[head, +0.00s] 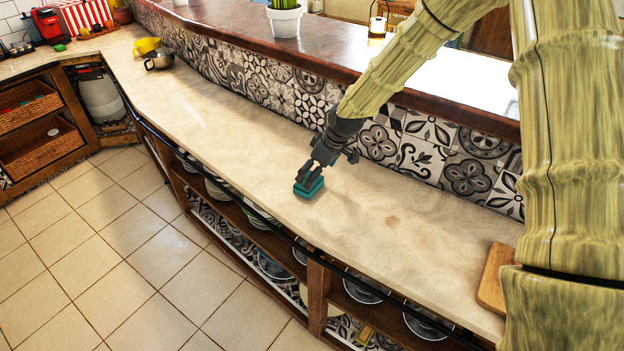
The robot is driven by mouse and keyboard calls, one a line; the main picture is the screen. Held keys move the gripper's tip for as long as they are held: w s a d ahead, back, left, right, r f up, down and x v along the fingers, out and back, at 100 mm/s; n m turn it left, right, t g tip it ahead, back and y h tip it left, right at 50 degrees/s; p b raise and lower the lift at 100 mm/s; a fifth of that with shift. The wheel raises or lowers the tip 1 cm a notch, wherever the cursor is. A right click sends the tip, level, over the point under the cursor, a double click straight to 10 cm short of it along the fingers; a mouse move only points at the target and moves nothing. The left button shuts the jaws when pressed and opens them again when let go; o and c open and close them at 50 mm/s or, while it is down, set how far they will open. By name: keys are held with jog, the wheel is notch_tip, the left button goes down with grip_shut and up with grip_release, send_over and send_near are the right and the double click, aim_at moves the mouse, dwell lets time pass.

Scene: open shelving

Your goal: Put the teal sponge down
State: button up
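The teal sponge (308,188) is at the fingertips of my gripper (311,176), over the light stone counter (390,218). My gripper points down, with its dark fingers on either side of the sponge's upper part. The fingers look closed on it. The sponge is at or just above the counter top; I cannot tell whether its underside touches. Part of the sponge is hidden behind the fingers.
The counter around the sponge is clear. A wooden board (494,278) lies at the right end. A metal pot (159,60) and a yellow cup (146,46) stand far left. A patterned tile wall (300,96) rises behind, and open shelves with dishes lie below.

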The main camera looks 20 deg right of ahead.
jog(key=shift+b+v, duration=0.5)
jog(key=shift+v, duration=2.5)
